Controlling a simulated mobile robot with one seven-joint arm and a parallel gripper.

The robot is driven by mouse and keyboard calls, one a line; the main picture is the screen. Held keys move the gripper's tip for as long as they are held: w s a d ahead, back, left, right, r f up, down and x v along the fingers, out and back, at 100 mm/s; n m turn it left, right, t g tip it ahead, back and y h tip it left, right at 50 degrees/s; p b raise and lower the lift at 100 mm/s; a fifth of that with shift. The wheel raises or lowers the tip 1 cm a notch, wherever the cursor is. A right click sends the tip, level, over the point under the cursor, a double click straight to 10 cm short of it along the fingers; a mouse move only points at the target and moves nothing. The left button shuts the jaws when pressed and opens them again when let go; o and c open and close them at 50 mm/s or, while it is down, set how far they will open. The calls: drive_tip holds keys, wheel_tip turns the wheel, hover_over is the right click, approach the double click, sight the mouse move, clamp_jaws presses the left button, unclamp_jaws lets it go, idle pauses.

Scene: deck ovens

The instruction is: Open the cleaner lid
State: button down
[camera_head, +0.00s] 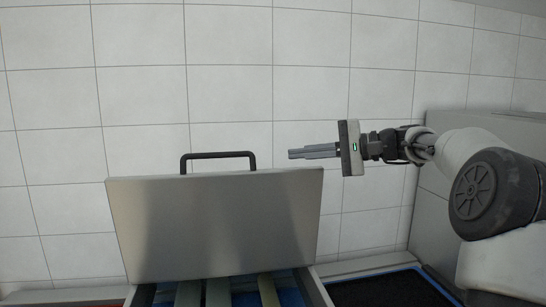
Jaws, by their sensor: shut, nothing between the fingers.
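The cleaner lid (215,228) is a flat grey metal panel in the lower left of the head view. It stands raised at a steep angle, with a dark bar handle (218,155) along its top edge. Below the lid, part of the open inside (236,293) shows, with blue and pale strips. My gripper (291,154) is to the right of the handle, with its fingers pointing left. It is shut and empty, apart from both the lid and the handle. The lid hides most of what is behind it.
A dark tray with a blue rim (425,268) lies at the bottom right. A grey cabinet (425,212) stands at the right behind my arm. A white tiled wall (230,95) fills the background. The space above the handle is clear.

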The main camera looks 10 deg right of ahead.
sight(272, 175)
drive_tip(key=p+x, duration=0.1)
drive_tip(key=x, duration=0.9)
drive_tip(key=shift+s+a, duration=0.1)
drive_tip(key=shift+s, duration=0.1)
drive_tip(key=shift+n+t+y, duration=0.3)
drive_tip(key=shift+n, duration=0.3)
drive_tip(key=s+b, duration=0.2)
drive_tip(key=b, duration=0.2)
drive_tip(key=s+f+b, duration=0.1)
drive_tip(key=s+b, duration=0.2)
drive_tip(key=b, duration=0.1)
drive_tip(key=s+f+b, duration=0.1)
drive_tip(key=s+b, duration=0.2)
drive_tip(key=b, duration=0.1)
drive_tip(key=shift+s+f, duration=0.15)
drive_tip(key=shift+s, duration=0.05)
drive_tip(key=shift+s+r+b, duration=0.25)
drive_tip(key=shift+s+b, duration=0.35)
